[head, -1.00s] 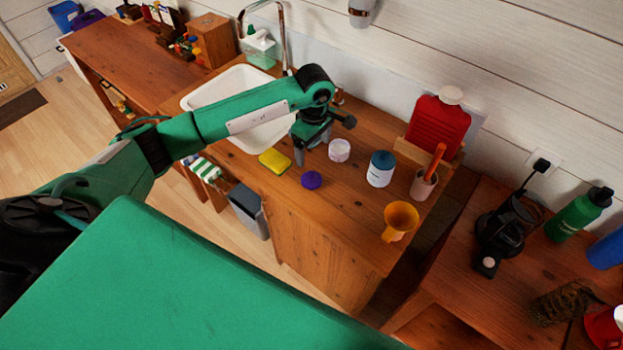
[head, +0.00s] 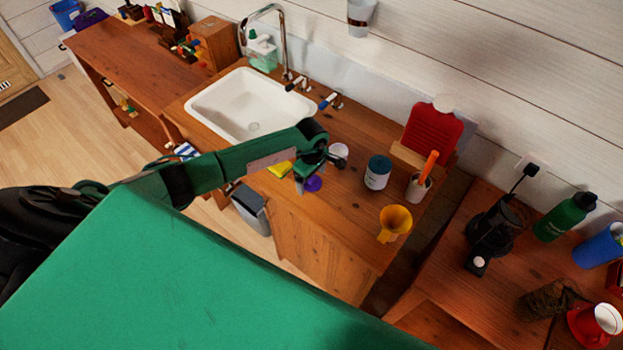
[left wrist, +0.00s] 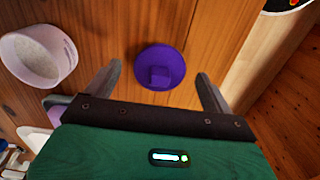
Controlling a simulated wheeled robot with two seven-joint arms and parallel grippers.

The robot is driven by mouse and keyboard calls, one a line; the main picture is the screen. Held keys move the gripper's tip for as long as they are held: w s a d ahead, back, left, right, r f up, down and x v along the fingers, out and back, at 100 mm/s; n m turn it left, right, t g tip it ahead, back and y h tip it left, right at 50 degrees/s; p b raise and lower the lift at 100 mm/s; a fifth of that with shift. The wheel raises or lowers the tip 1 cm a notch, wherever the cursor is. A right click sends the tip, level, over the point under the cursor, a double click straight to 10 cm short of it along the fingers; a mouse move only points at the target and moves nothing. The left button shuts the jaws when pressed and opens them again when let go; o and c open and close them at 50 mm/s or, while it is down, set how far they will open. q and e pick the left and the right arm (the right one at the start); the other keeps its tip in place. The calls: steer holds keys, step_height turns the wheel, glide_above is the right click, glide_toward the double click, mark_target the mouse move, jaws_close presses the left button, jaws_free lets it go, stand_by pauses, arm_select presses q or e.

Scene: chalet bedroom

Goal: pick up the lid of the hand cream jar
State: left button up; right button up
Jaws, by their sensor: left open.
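The purple round lid (head: 314,184) lies on the wooden counter near its front edge, partly covered by my left gripper (head: 307,179). In the left wrist view the lid (left wrist: 160,58) shows a small raised block on its top. My left gripper (left wrist: 159,72) is open and empty, with one finger on each side of the lid in that picture. I cannot tell whether the fingertips touch the counter. The open pale jar with white cream (left wrist: 40,57) stands left of the lid there; in the head view the jar (head: 339,150) is partly hidden behind my gripper. My right gripper is not in view.
A white and blue tub (head: 377,175), an orange funnel (head: 395,222) and a cup with an orange-handled tool (head: 418,186) stand to the right. The sink (head: 240,104) is behind left.

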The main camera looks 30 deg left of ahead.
arm_select(q)
steer(key=shift+f, duration=0.3)
steer(key=c, duration=1.1)
